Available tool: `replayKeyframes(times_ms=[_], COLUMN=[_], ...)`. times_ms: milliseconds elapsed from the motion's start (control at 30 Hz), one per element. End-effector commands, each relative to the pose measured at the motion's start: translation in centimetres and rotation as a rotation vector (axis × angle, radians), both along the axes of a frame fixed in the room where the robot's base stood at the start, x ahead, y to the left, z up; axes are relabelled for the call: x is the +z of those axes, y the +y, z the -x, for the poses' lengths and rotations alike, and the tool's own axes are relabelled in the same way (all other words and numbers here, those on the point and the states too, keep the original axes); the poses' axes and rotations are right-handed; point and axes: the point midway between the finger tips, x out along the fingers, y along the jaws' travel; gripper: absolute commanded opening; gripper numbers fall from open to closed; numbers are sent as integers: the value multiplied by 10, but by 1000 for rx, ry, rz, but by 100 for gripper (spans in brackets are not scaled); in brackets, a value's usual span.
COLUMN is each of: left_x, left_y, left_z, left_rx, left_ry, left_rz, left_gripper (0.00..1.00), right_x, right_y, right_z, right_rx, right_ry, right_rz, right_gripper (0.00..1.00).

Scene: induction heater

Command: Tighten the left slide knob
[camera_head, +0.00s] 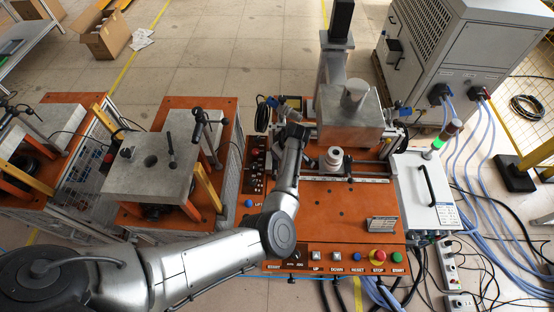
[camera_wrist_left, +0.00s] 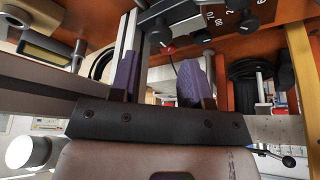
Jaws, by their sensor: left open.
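My left arm comes in from the left in the head view, and its wrist end (camera_head: 293,130) is over the left rear of the orange bench. The fingers are hard to make out there. In the left wrist view my left gripper (camera_wrist_left: 160,65) is open, with two purple fingers apart and nothing held between them. A black knob (camera_wrist_left: 160,33) shows just beyond the fingertips, apparently not gripped. More black knobs (camera_wrist_left: 243,22) show to its right, close to a black scale plate (camera_wrist_left: 220,14) with white numbers. I cannot tell which one is the left slide knob. My right gripper is not in view.
The orange bench (camera_head: 340,225) carries a grey block (camera_head: 350,130), a round metal part (camera_head: 333,158) and a front button row with a red stop button (camera_head: 379,254). A white control box (camera_head: 425,190) stands to the right. Another bench (camera_head: 150,165) is left.

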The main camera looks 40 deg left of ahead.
Motion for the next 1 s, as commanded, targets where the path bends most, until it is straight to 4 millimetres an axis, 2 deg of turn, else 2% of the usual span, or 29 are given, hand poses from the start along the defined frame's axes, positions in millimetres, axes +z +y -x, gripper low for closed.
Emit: replayKeyframes(times_ms=[33, 300, 733, 1000], left_x=[-15, -45, -49, -50], left_y=[4, 17, 21, 21], left_z=[-1, -2, -3, -3], left_rx=[1, 1, 1, 1], left_ry=[0, 1, 1, 1], left_rz=[0, 0, 0, 0], left_gripper=[43, 43, 43, 18], right_x=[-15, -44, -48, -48], right_y=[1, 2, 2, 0], right_z=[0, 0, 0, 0], right_rx=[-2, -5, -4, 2], right_ry=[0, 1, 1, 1], right_rz=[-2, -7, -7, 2], right_gripper=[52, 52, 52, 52])
